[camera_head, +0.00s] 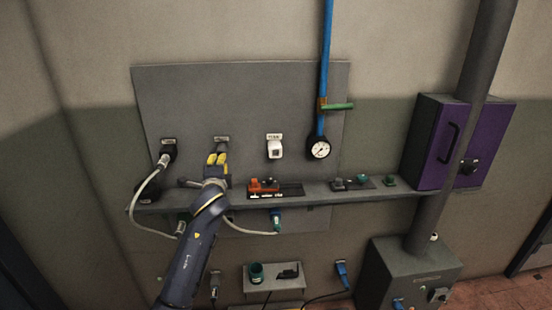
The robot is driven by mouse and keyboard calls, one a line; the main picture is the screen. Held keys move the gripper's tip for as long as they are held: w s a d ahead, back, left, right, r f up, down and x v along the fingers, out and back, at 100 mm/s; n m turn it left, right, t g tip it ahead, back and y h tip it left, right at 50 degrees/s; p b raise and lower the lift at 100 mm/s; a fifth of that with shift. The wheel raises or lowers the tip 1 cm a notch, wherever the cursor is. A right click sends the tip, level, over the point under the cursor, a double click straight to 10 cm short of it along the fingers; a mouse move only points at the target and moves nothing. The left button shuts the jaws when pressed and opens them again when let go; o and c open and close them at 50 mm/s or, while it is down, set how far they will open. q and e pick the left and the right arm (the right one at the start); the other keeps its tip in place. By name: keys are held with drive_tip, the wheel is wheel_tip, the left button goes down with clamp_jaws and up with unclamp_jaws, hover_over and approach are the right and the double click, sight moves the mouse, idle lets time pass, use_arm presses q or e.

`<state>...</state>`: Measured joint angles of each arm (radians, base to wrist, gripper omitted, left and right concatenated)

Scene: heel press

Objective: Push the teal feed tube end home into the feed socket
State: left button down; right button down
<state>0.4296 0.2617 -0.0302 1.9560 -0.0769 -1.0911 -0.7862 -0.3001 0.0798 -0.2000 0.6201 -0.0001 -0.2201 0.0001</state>
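My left gripper (217,160), with yellow finger pads, is raised in front of the grey wall panel, just below a small label plate (221,140). The pads are close together; whether anything is between them is too small to tell. Any socket behind the gripper is hidden. A blue-teal connector (277,219) hangs below the shelf at one end of a pale tube (252,230), which runs left behind my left arm. I cannot tell whether this is the teal feed tube. My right gripper is not in view.
A grey shelf (318,195) crosses below the panel (240,90), carrying an orange-red part (263,185). A pale hose (141,195) loops at left. A white fitting (275,149), gauge (318,149), green lever (339,106) and purple cabinet (428,140) are right of my gripper.

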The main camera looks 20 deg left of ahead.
use_arm(q)
drive_tip(key=shift+x, duration=1.4)
idle(0.8)
drive_tip(key=c, duration=1.4)
unclamp_jaws()
